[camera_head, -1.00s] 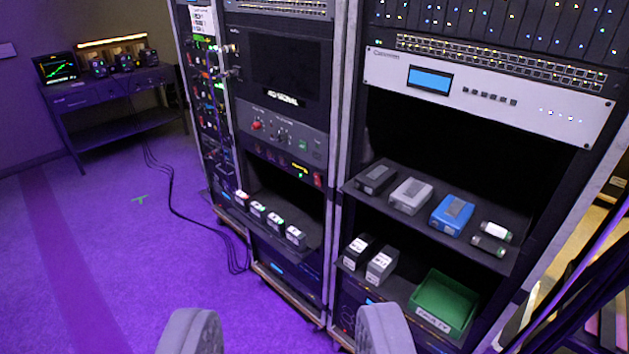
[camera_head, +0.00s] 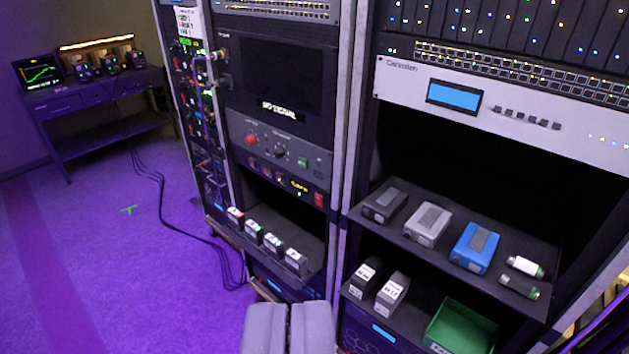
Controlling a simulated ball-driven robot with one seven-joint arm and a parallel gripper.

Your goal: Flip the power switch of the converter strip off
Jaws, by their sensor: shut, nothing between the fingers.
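In the middle rack, a dark strip (camera_head: 272,176) with small round fittings and a lit amber display (camera_head: 299,186) runs below the grey control panel. A red rocker switch (camera_head: 319,200) sits at its right end, close to the rack post. It looks like the power switch, but its position is too small to tell. My gripper (camera_head: 288,308) is shut and empty at the bottom centre, with its two grey fingers side by side. In the picture it shows below the switch, apart from it.
The grey panel (camera_head: 290,135) above has a red button, a knob and a green button. Small boxes (camera_head: 273,243) line the shelf below. The right rack's shelves hold converter boxes (camera_head: 428,223) and a green bin (camera_head: 462,328). Cables lie on the open floor (camera_head: 100,260) at left.

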